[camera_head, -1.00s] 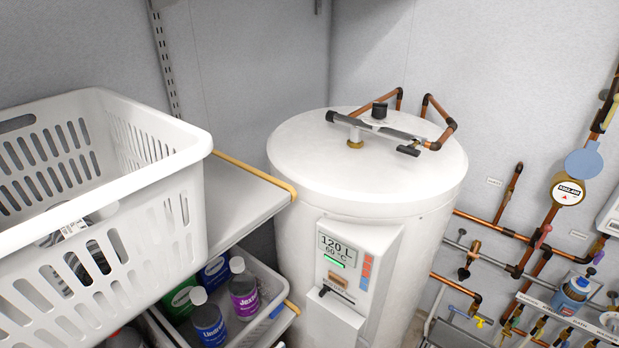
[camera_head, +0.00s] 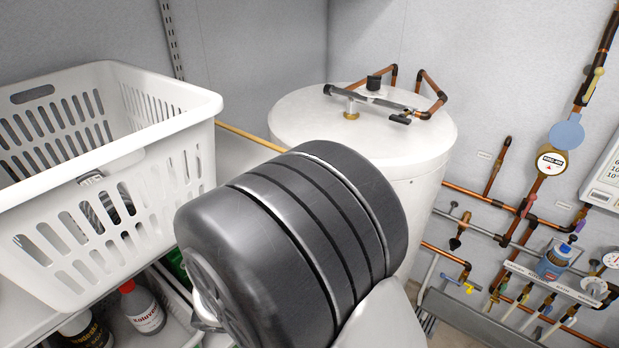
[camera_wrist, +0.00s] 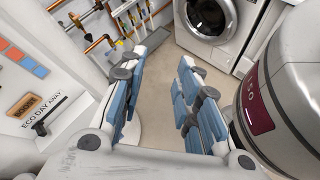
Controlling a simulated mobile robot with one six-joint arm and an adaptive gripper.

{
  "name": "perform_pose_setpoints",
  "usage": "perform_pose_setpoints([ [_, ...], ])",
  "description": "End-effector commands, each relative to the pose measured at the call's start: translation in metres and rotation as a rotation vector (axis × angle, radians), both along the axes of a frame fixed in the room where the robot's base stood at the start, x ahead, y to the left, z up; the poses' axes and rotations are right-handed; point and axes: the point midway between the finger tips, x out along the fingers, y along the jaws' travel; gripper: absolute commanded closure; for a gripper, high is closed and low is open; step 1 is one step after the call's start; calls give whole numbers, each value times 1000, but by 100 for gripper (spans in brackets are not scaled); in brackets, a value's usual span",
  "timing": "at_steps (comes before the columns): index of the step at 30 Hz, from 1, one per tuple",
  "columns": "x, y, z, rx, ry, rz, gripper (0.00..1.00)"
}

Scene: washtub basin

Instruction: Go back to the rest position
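My gripper (camera_wrist: 163,85) shows in the wrist view with its two blue-padded fingers apart. Nothing is between them, only the floor beyond. The gripper itself does not show in the head view; a dark grey joint of my arm fills the lower middle there. It hides the water heater's front panel and part of the shelf from the head camera.
The white water heater (camera_head: 300,115) stands behind my arm; its panel (camera_wrist: 30,80) is at left in the wrist view. A white basket (camera_head: 150,130) sits on the shelf at left. Copper pipes (camera_head: 490,200) line the right wall. A washing machine (camera_wrist: 212,22) stands beyond my fingers.

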Motion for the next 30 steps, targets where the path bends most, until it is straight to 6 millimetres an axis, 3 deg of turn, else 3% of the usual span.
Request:
perform_pose_setpoints([
  [1,-6,-13,13,80,-31,-88,70],
  [6,-33,-42,42,339,-137,-353,70],
  [12,-62,-60,71,643,-317,-629,70],
  [21,-89,-66,113,1060,-671,-929,70],
  [30,-94,-65,133,1237,-860,-1017,70],
])
